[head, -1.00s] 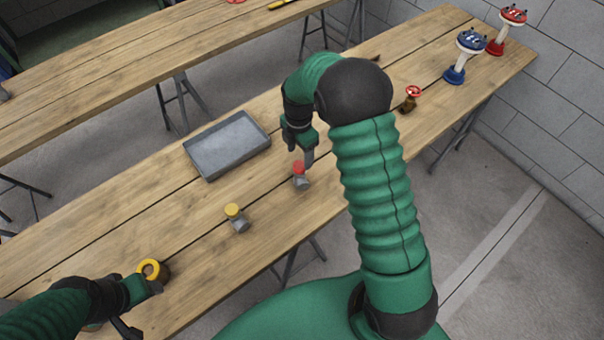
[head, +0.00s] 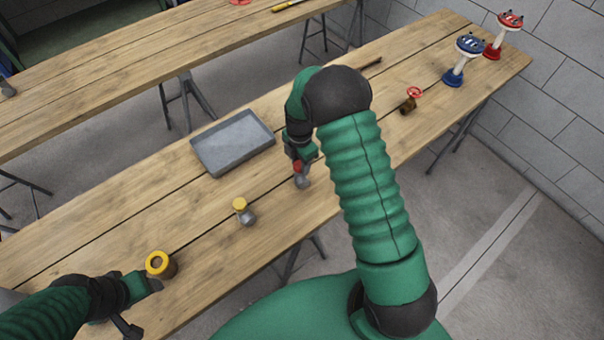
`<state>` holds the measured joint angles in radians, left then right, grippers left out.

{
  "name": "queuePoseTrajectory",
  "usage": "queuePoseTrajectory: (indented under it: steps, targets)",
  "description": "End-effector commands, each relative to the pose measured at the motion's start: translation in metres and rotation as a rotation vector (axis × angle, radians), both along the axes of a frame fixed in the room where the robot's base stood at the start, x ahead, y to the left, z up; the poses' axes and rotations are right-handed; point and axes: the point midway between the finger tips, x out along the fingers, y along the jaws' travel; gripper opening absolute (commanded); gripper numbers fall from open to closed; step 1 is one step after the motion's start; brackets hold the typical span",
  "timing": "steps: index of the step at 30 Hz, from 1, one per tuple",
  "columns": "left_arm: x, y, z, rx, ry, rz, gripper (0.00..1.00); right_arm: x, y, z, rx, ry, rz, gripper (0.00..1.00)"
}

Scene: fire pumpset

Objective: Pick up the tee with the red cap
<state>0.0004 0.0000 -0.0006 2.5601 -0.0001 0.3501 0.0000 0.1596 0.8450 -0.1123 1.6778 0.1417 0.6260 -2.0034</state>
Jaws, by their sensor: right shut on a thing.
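The tee with the red cap (head: 302,181) is a small grey fitting near the middle of the front wooden table, with its red cap at the top. My right gripper (head: 299,166) is over it and shut on it at the cap end. The fingers hide part of the cap. I cannot tell whether the tee still touches the table.
A grey tray (head: 233,143) lies behind and left of the tee. A yellow-capped fitting (head: 244,212) is left of it. A red-wheeled valve (head: 411,99) and blue (head: 467,58) and red (head: 503,34) flanged pieces stand to the right.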

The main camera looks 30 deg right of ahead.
Motion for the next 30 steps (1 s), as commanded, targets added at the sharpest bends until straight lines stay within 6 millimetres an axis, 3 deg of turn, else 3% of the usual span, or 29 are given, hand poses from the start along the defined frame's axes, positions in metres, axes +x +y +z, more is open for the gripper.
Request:
queuePoseTrajectory:
  steps: [30]
  targets:
    - [0.0, -0.0003, 0.0, 0.0, 0.0, -0.001, 0.6, -0.0007, -0.0027, -0.0007, 0.002, 0.001, -0.002, 0.0]
